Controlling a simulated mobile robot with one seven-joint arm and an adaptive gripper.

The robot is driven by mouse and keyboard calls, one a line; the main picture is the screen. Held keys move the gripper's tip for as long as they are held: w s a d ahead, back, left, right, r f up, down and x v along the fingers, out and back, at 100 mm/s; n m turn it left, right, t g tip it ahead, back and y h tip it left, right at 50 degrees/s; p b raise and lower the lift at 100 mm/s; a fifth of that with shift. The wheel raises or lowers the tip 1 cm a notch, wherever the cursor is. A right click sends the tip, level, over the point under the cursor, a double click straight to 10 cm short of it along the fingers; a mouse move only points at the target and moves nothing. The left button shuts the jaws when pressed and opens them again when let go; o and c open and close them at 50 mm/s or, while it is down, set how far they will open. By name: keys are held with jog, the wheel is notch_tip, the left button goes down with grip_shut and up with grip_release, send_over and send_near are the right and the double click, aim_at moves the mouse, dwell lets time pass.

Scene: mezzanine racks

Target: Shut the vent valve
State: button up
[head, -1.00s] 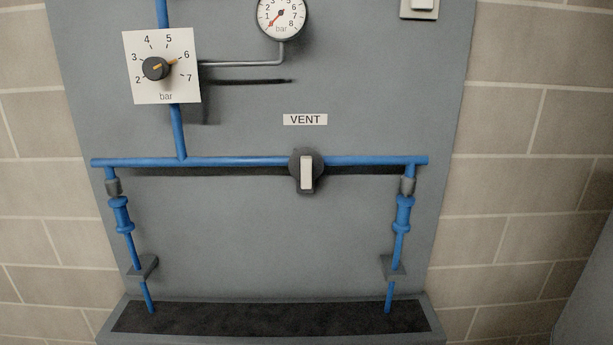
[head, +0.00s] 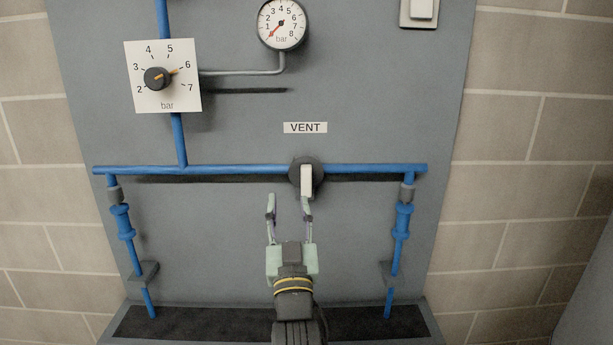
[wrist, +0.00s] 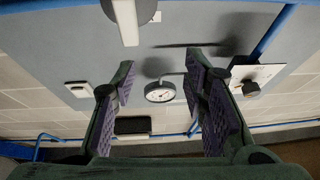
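The vent valve is a round dark hub with a pale lever handle (head: 307,181), set on the blue horizontal pipe (head: 240,169) under the VENT label (head: 305,128). The lever points straight down, across the pipe. My gripper (head: 289,208) is open and empty, just below and left of the lever in the head view. Its right fingertip is close to the lever's lower end; I cannot tell whether they touch. In the wrist view the lever (wrist: 125,20) shows at the top, beyond the open fingers (wrist: 160,85).
A regulator knob on a white dial plate (head: 163,77) and a round gauge (head: 282,24) reading near 1 sit above. Blue drop pipes hang at left (head: 124,222) and right (head: 403,222). A dark-topped ledge (head: 200,322) juts out below. The panel beside the valve is clear.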

aim_at(307, 181)
jog(key=shift+m+g+h, duration=0.3)
jog(key=shift+m+h, duration=0.1)
jog(key=shift+h, duration=0.4)
jog(key=w+d+p, duration=0.1)
jog(key=w, duration=0.2)
jog(key=w+d+r+p, duration=0.1)
jog(key=w, duration=0.2)
jog(key=w+d+p, duration=0.1)
jog(key=w, duration=0.2)
jog(key=shift+w+d+r+p, duration=0.1)
jog(key=shift+w+r+p, duration=0.2)
jog(key=shift+w+r, duration=0.15)
jog(key=shift+w, duration=0.5)
jog(key=shift+c, duration=0.4)
grip_shut()
